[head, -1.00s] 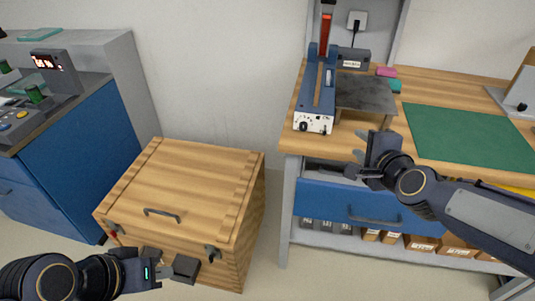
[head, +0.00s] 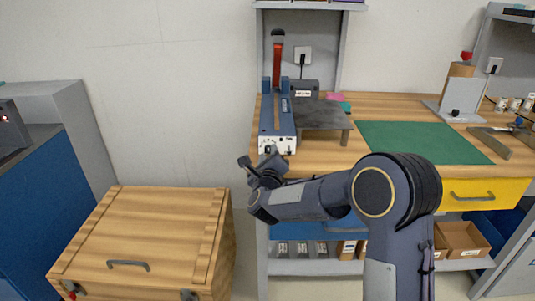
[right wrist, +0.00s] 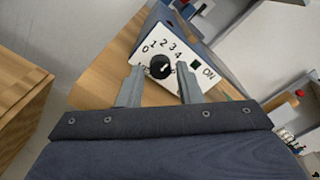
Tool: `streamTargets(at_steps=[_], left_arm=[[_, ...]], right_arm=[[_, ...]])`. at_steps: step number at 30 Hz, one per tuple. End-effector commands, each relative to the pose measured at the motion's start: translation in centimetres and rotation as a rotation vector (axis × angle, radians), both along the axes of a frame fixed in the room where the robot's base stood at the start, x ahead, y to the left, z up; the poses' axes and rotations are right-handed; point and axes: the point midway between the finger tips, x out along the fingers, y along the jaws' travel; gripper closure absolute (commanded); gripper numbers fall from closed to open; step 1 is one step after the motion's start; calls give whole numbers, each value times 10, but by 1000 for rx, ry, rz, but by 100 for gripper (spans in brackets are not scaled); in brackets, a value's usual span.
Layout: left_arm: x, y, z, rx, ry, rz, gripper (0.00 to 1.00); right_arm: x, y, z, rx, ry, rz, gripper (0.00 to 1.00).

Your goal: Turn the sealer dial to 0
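The dial's exact setting is too small to tell. My right gripper (head: 256,164) is just in front of the panel, low. In the right wrist view my right gripper (right wrist: 158,74) is open, its fingers either side of the dial; contact cannot be told. My left gripper is out of view.
A wooden crate (head: 145,235) stands on the floor at left, beside a blue cabinet (head: 45,200). A grey metal plate stand (head: 320,115) is right of the sealer. A green mat (head: 420,142) lies on the bench. A shelf with boxes is below.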

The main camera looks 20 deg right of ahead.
Motion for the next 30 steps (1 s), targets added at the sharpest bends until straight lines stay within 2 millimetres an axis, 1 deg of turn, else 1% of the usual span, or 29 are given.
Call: streamTargets(at_steps=[1,4,11,14,18,19,25,30], left_arm=[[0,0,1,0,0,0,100],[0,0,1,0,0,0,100],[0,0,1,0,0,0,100],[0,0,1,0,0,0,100],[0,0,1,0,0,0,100],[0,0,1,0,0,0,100],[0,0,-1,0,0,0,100],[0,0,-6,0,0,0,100]], right_arm=[[4,-2,0,-1,1,-1,68],[9,-3,0,-2,1,0,68],[9,-3,0,-2,1,1,68],[9,-3,0,-2,1,1,78],[9,-3,0,-2,1,1,97],[9,-3,0,-2,1,1,100],[9,-3,-1,-15,5,1,100],[9,-3,-2,-66,20,2,100]])
